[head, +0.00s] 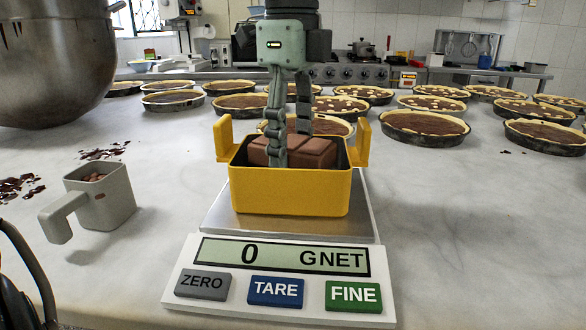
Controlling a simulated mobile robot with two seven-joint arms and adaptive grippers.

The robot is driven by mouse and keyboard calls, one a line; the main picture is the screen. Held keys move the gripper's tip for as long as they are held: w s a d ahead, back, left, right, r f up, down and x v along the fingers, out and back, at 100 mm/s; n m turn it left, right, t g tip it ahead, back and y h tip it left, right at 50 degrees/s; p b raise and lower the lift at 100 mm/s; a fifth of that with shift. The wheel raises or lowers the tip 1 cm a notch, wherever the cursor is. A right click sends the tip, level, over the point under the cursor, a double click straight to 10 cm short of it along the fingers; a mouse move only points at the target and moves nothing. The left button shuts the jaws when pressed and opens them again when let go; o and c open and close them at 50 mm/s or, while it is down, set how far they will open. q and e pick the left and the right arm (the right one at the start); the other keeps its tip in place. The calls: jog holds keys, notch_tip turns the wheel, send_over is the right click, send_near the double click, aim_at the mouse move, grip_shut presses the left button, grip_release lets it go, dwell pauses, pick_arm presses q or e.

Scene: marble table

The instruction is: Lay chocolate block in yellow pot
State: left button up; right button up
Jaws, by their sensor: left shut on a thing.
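The yellow pot (290,192) is a rectangular tin with two upright side handles, standing on the metal plate of a kitchen scale in the head view. The brown chocolate block (318,152) is inside the pot's opening, its top showing a little above the front rim. Its underside is hidden by the pot's front wall, so I cannot tell whether it touches the bottom. My left gripper (290,148) points down from above and is shut on the block, one finger in front and the other behind.
The scale (210,290) reads 0 and has ZERO, TARE and FINE buttons. A grey jug (105,200) stands to the left, near chocolate shavings (18,187). A large metal bowl (50,60) is behind it. Several tarts (425,127) fill the back. The marble at right (480,230) is clear.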

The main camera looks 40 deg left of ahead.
aim_at(292, 167)
pick_arm(q)
notch_tip(292, 167, down, 4)
jog(key=shift+r, duration=0.15)
jog(key=shift+f, duration=0.25)
jog(key=shift+f, duration=0.1)
pick_arm(e)
jog(key=shift+f, duration=0.1)
pick_arm(q)
jog(key=o, duration=1.3)
jog(key=shift+o, duration=0.2)
pick_arm(e)
jog(key=shift+w+r, duration=0.2)
jog(key=shift+r, duration=0.3)
jog(key=shift+s, duration=0.1)
